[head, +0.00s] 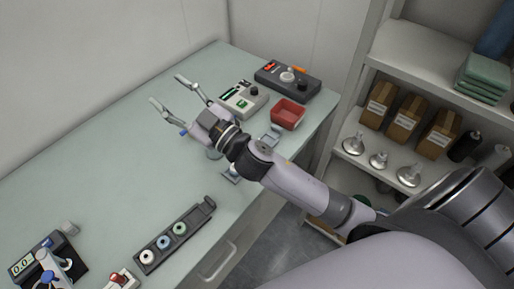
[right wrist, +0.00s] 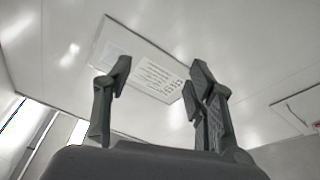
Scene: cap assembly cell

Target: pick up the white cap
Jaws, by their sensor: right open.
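A dark rack (head: 193,222) lies near the front edge of the table in the head view. It holds small round ring-like parts; the white one (head: 147,256), at its lower left end, looks like the white cap. My right gripper (head: 168,90) is open and empty over the back of the table, far from the rack. My left gripper is not in view.
A red bin (head: 287,114), a grey device (head: 242,98) and a dark control box (head: 287,81) stand right of my right gripper. A meter reading 0.0 (head: 24,265) is at lower left. Shelves with brown boxes (head: 407,117) stand at right. The left table surface (head: 100,160) is clear.

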